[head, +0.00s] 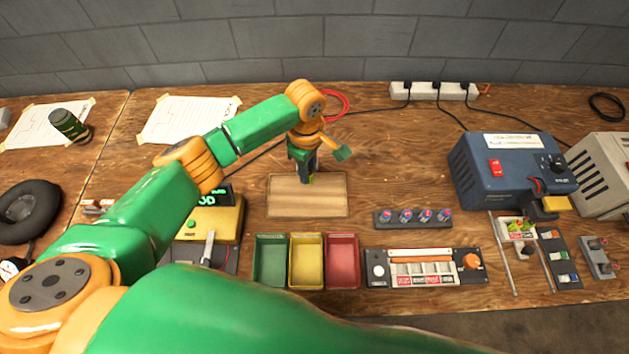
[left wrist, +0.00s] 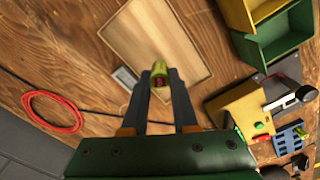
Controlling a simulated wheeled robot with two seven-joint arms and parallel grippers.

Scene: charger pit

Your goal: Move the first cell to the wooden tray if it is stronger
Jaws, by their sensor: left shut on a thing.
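My left gripper (head: 308,178) reaches down over the wooden tray (head: 310,207) near its back edge. It is shut on a small yellow-green cell (left wrist: 160,72), which shows between the fingertips in the left wrist view (left wrist: 160,85). The cell is over or at the wooden tray (left wrist: 190,22); I cannot tell if it touches the wood. A yellow tester (head: 222,222) stands left of the tray, partly hidden by my arm. Its green display (head: 208,199) shows letters ending in "OD". My right gripper is out of view.
Green (head: 271,260), yellow (head: 306,262) and red bins (head: 342,262) stand in front of the tray. A dark holder (head: 412,218) with several round items lies to the right. A blue power unit (head: 505,172) stands farther right. A red cable coil (head: 335,104) lies behind.

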